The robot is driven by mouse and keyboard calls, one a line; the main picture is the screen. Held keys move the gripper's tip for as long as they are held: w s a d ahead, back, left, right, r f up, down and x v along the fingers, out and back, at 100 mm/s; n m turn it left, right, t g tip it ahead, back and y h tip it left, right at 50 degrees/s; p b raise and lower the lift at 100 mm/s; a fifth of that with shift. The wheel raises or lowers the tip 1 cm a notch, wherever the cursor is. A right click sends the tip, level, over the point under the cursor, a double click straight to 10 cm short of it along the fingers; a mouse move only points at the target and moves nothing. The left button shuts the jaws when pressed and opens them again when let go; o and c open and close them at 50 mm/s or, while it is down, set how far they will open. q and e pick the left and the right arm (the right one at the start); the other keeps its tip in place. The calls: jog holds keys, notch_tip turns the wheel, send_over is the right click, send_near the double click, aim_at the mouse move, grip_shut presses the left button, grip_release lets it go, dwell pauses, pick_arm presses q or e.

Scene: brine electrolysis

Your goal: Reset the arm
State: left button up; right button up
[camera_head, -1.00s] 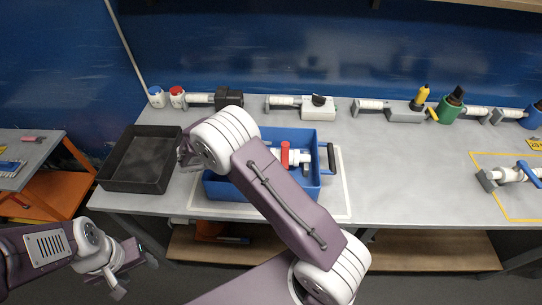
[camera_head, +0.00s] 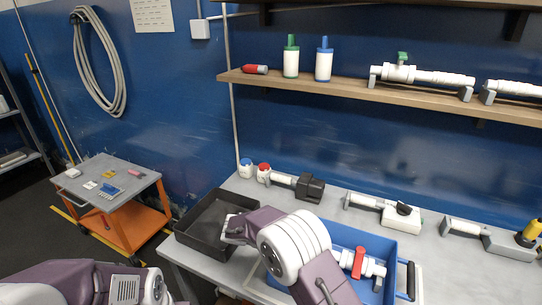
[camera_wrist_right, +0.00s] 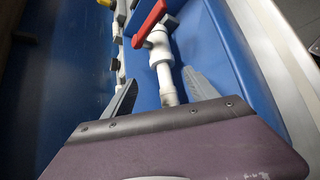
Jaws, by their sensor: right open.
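A white pipe piece with a red valve handle (camera_head: 358,262) lies in the blue crate (camera_head: 372,236); part of the crate is hidden behind my right arm. The pipe piece also shows in the right wrist view (camera_wrist_right: 161,52), beyond the fingers. My left arm comes in at the lower left, but its gripper is outside the frame.
The black tray (camera_head: 190,229) looks empty on the grey table. A shelf (camera_head: 350,90) holds bottles and pipe assemblies. An orange cart (camera_head: 132,222) stands to the left.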

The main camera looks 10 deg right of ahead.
jog(key=d+r+m+g+p, duration=0.1)
jog(key=d+r+m+p, duration=0.1)
jog(key=d+r, duration=0.4)
jog(key=s+d+m+y, duration=0.1)
jog(key=s, duration=0.2)
jog(key=s+d+r+m+g+y+p, duration=0.1)
jog(key=s+y, duration=0.1)
jog(key=s, duration=0.1)
jog(key=s+d+r+y, duration=0.1)
jog(key=s, duration=0.2)
jog(key=shift+s+d+r+m+g+p, duration=0.1)
jog(key=shift+s+d+m+g+p, duration=0.1)
jog(key=shift+s+m+g+p, duration=0.15)
jog(key=s+a+f+m+y+p, duration=0.1)
jog(key=s+a+f+y, duration=0.1)
jog(key=s+y, duration=0.15)
jog(key=s+a+f+m+y, duration=0.1)
jog(key=s+a+f+y, duration=0.1)
jog(key=s, duration=0.2)
jog(key=a+f+m+t+y, duration=0.1)
jog(key=a+f+t+y, duration=0.1)
jog(key=a, duration=0.3)
jog(key=shift+w+a+f+t+y, duration=0.35)
jog(key=shift+f+t, duration=0.4)
jog(key=shift+f, duration=0.1)
